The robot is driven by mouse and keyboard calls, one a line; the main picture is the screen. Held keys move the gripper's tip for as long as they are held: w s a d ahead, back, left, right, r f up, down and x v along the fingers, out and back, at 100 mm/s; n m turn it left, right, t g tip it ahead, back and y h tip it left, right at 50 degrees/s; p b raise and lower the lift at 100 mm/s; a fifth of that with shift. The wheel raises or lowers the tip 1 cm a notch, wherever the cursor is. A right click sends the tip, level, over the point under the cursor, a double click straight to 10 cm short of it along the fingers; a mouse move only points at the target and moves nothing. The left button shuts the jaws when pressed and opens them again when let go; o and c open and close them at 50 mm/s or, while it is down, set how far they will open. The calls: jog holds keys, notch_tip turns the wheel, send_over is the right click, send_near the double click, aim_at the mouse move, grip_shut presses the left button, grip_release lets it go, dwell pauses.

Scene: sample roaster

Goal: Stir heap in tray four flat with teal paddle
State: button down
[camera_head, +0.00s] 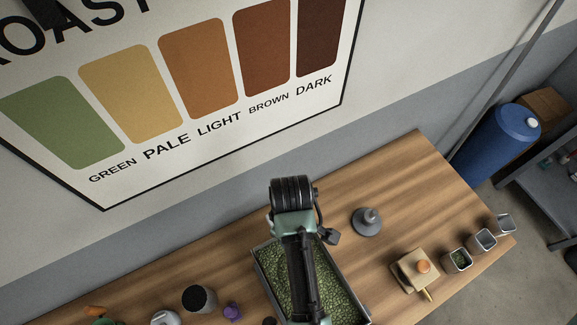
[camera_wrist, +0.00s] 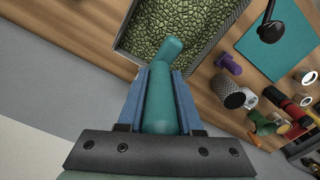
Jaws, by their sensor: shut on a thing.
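My gripper (camera_wrist: 160,85) is shut on the teal paddle (camera_wrist: 158,95), with a blue finger on each side of its handle. The paddle's far end bends and points over a grey-walled tray (camera_wrist: 212,42) of green beans (camera_wrist: 190,22). Whether the paddle touches the beans cannot be told. In the head view, my arm covers the middle of the tray, whose green beans (camera_head: 338,290) show on both sides. The beans spread across the visible tray; how high they are heaped is unclear. No number shows on the tray. My gripper and the paddle are not distinguishable in the head view.
A grey round-based object (camera_head: 367,222) stands right of the tray. Beyond it are a wooden block with an orange knob (camera_head: 420,268) and small square tins (camera_head: 458,261). A dark-topped cup (camera_head: 199,299) and a purple piece (camera_head: 232,311) stand left. A teal mat (camera_wrist: 280,40) lies nearby.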

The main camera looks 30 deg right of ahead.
jog(key=shift+s+a+r, duration=0.1)
jog(key=shift+s, duration=0.15)
jog(key=shift+f+b, duration=2.55)
jog(key=shift+f, duration=1.9)
jog(key=shift+a+p, duration=0.9)
jog(key=shift+a, duration=1.8)
jog(key=d, duration=1.1)
jog(key=shift+w, duration=0.15)
